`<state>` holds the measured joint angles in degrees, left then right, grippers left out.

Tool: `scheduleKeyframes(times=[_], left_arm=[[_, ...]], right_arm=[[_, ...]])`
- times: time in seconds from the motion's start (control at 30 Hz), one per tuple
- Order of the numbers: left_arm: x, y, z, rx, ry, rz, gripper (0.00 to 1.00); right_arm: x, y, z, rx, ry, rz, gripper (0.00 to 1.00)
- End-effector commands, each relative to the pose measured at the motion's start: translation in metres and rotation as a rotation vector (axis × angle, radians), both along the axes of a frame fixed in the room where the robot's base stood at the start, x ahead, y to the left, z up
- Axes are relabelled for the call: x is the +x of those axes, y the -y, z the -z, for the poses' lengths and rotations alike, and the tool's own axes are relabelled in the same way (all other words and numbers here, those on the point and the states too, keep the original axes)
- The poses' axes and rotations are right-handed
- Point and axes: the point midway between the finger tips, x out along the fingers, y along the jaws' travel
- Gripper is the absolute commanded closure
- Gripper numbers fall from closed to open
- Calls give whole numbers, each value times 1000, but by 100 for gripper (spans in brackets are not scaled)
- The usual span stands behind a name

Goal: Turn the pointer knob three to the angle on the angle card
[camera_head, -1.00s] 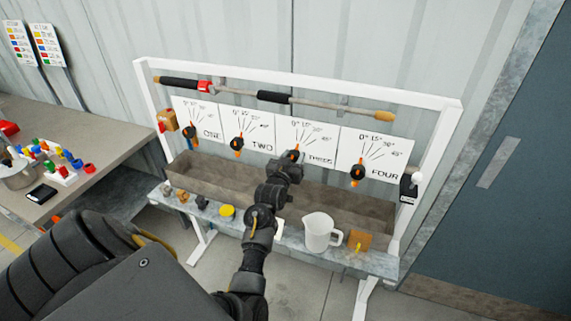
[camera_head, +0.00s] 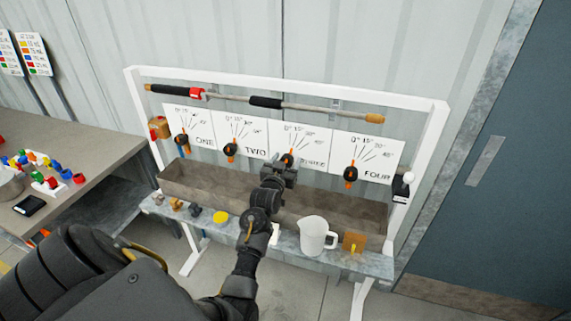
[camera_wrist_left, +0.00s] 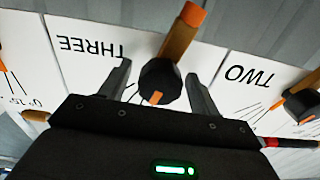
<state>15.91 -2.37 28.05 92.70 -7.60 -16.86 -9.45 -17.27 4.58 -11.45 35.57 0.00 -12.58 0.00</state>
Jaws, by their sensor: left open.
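Pointer knob three (camera_head: 287,160) is a dark knob with an orange bar, on the white panel marked THREE (camera_head: 312,148). In the left wrist view, which is upside down, the black knob (camera_wrist_left: 160,78) sits between the two grey fingers of my left gripper (camera_wrist_left: 159,88). The fingers are apart, with visible gaps on both sides of the knob. An orange mark on the knob points toward the scale side. In the head view my left gripper (camera_head: 283,168) is just below the knob and partly hides it. I cannot pick out the angle card. My right gripper is not in view.
Knobs one (camera_head: 182,141), two (camera_head: 231,149) and four (camera_head: 351,174) are on neighbouring panels. A trough (camera_head: 345,208) runs below. A white jug (camera_head: 313,236) and small parts stand on the front shelf (camera_head: 375,262). A bench (camera_head: 85,160) is at left.

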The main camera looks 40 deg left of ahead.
Motion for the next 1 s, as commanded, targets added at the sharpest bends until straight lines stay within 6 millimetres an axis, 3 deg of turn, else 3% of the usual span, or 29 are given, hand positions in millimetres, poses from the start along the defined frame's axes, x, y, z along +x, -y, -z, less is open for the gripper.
scheduleKeyframes(times=[0.17,0.6,1.0], left_arm=[[-16,6,3,1,-1,1,37],[-90,32,3,0,0,1,37],[-102,36,0,0,-1,0,37]], right_arm=[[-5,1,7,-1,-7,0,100],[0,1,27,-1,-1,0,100],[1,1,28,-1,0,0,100]])
